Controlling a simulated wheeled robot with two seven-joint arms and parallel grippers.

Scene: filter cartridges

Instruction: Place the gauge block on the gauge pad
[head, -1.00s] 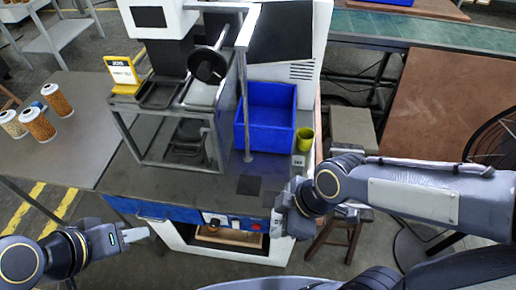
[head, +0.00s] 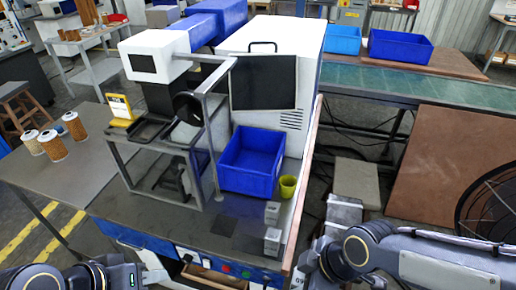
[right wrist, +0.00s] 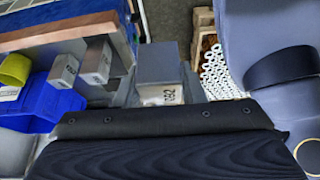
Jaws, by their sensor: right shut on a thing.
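The gauge pad looks to be the dark square (head: 224,225) on the grey bench top, and it is bare. Two metal gauge blocks stand to its right, a rear one (head: 272,212) and a front one (head: 272,243); both also show in the right wrist view (right wrist: 97,62). My right gripper (right wrist: 160,84) is shut on another grey gauge block (right wrist: 162,95) with a label facing the wrist camera. In the head view it hangs near the bench's front right corner, apart from the pad. My left gripper (head: 112,274) is at the lower left, its fingers unclear.
A blue bin (head: 249,180) and a yellow-green cup (head: 288,187) stand behind the blocks. A grey frame (head: 190,195) stands left of the pad. A raised wooden edge (head: 302,215) runs along the bench's right side.

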